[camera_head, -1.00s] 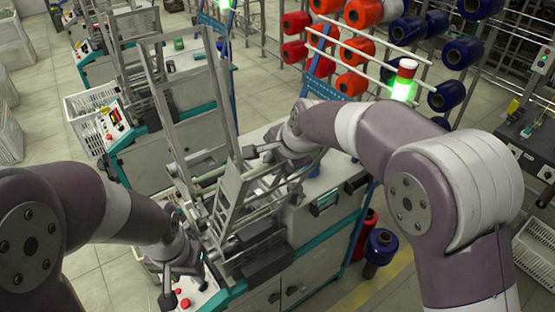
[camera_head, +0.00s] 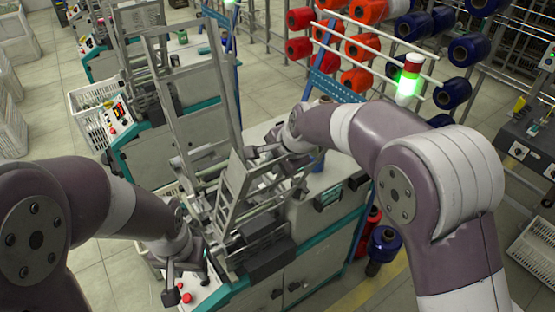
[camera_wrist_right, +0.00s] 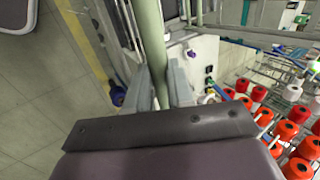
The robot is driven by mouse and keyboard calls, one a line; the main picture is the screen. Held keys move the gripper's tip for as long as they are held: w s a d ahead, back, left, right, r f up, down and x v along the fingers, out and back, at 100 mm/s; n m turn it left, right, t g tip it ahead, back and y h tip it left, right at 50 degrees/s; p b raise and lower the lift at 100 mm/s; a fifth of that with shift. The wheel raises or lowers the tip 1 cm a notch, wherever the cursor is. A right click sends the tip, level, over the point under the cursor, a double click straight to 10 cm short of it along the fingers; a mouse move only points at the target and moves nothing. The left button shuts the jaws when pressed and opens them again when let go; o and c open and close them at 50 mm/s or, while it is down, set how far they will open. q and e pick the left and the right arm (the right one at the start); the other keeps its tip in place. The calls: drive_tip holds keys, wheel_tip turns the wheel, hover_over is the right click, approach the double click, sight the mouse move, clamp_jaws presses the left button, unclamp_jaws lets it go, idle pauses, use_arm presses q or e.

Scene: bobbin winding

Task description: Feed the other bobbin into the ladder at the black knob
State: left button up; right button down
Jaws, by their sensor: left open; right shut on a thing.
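The slanted grey ladder frame (camera_head: 226,205) stands on the near winding machine in the head view. My right gripper (camera_head: 262,152) is at its upper right side, its fingers partly hidden by frame and wrist. In the right wrist view the right gripper (camera_wrist_right: 161,88) is shut on a pale green tube (camera_wrist_right: 150,35) running between its fingers. I cannot tell whether this tube is the bobbin. My left gripper (camera_head: 186,274) is open, pointing down over the machine's front left corner. A small dark round thing (camera_head: 170,298) is beside it; I cannot tell whether it is the black knob.
A white control panel with a red button (camera_head: 187,298) lies under my left gripper. A lit signal lamp (camera_head: 408,82) stands behind my right arm. Racks of red spools (camera_head: 362,46) and blue spools (camera_head: 453,94) are at the back. Blue spools (camera_head: 382,245) stand on the floor at right.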

drive_tip(key=shift+b+x, duration=0.35)
drive_tip(key=shift+x, duration=0.75)
drive_tip(key=shift+s, duration=0.1)
drive_tip(key=shift+d, duration=0.1)
drive_tip(key=c, duration=0.6)
unclamp_jaws()
drive_tip(key=p+v, duration=0.6)
drive_tip(key=v, duration=0.6)
